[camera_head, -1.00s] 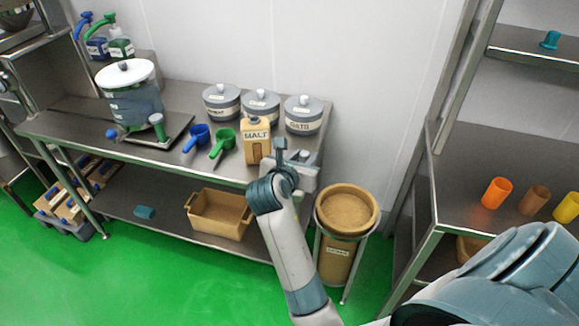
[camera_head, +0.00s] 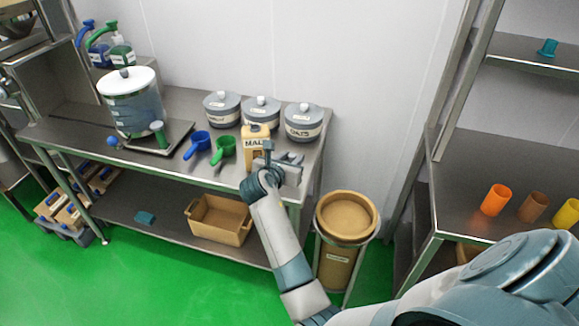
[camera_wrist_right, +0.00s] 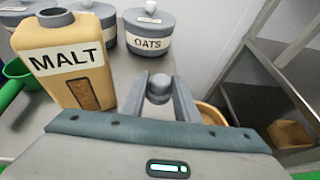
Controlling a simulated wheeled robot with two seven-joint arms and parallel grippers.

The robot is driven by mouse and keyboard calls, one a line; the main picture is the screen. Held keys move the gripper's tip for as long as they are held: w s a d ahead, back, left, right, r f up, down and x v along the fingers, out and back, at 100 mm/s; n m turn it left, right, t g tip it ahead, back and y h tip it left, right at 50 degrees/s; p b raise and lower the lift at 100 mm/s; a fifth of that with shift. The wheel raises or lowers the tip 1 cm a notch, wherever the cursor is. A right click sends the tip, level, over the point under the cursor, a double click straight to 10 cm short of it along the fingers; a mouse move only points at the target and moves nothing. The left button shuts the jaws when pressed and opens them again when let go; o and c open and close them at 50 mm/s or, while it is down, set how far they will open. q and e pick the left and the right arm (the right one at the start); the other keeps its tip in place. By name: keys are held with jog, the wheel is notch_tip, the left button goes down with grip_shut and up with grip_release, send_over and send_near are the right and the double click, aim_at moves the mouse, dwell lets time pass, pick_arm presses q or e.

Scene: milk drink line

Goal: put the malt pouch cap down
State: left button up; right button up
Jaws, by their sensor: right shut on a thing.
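The malt pouch (camera_head: 251,137), tan with a MALT label, stands upright near the front edge of the steel table. In the right wrist view the malt pouch (camera_wrist_right: 65,62) is at the left, with a dark grey spout on top. My right gripper (camera_head: 270,153) is just right of the pouch, partly in front of it in the head view. In the right wrist view my right gripper (camera_wrist_right: 160,88) is shut on a small round grey cap (camera_wrist_right: 158,85). I cannot tell whether the cap touches the table. My left gripper is not in view.
Lidded tubs, including the oats tub (camera_head: 303,121), stand behind the gripper. A green scoop (camera_head: 224,151) and a blue scoop (camera_head: 197,144) lie left of the pouch. A round brown bin (camera_head: 346,216) stands right of the table. Bare tabletop (camera_wrist_right: 130,65) shows between pouch and oats tub.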

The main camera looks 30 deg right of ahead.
jog(key=shift+w+d+f, duration=0.15)
jog(key=shift+w+f, duration=0.2)
jog(key=shift+w, duration=0.15)
jog(key=shift+w+d+f, duration=0.1)
jog(key=shift+w+f, duration=0.2)
jog(key=shift+w, duration=0.2)
jog(key=shift+f+p, duration=0.3)
jog(key=shift+f, duration=1.7)
jog(key=shift+f, duration=0.2)
jog(key=shift+s+f, duration=0.1)
jog(key=shift+f, duration=0.1)
